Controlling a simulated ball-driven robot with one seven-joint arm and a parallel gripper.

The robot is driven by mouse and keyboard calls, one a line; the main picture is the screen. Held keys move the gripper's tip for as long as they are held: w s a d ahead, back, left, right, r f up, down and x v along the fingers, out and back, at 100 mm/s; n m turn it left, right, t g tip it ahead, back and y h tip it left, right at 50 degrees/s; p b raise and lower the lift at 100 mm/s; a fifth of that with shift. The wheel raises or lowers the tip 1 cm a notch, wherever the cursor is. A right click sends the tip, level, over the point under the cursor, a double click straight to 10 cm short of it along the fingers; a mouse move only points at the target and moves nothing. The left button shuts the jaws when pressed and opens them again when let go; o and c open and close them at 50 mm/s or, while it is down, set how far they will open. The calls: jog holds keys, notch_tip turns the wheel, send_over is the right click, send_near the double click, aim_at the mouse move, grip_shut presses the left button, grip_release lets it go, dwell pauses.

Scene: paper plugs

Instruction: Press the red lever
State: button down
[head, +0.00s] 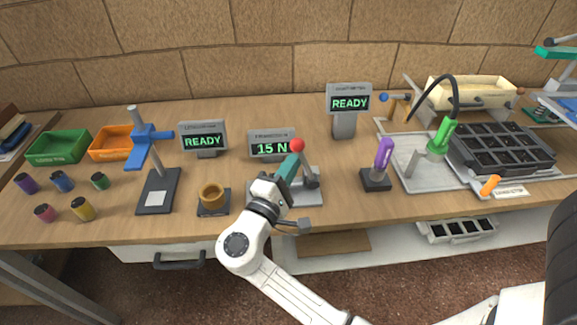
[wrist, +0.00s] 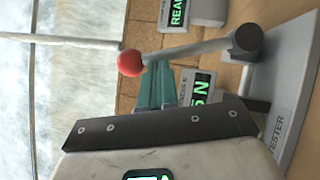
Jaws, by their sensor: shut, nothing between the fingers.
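The red lever's ball knob (head: 297,145) sits atop a grey rod on a tester stand (head: 310,197) in the middle of the table. In the wrist view the red knob (wrist: 130,62) is at the end of the grey rod, which runs right to a pivot. My gripper (head: 290,165) has teal fingers, shut and empty, close beside the knob and rod. In the wrist view the fingers (wrist: 156,85) appear right by the knob; I cannot tell whether they touch it. The display (head: 271,147) behind reads 15 N.
A brown cup (head: 211,197) on a dark base and a blue-clamped stand (head: 150,150) are to the left. A purple-handled device (head: 383,155) and a tray with a green handle (head: 440,137) are to the right. Two other displays read READY.

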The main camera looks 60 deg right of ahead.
jog(key=s+d+m+y, duration=0.1)
jog(key=s+d+r+m+y+p, duration=0.1)
jog(key=m, duration=0.1)
jog(key=s+d+r+m+y+p, duration=0.1)
jog(key=s+m, duration=0.1)
jog(key=shift+s+d+m+y, duration=0.65)
jog(key=shift+s+m+y, duration=0.15)
jog(key=shift+m, duration=0.1)
jog(key=shift+f, duration=0.1)
dwell(0.3)
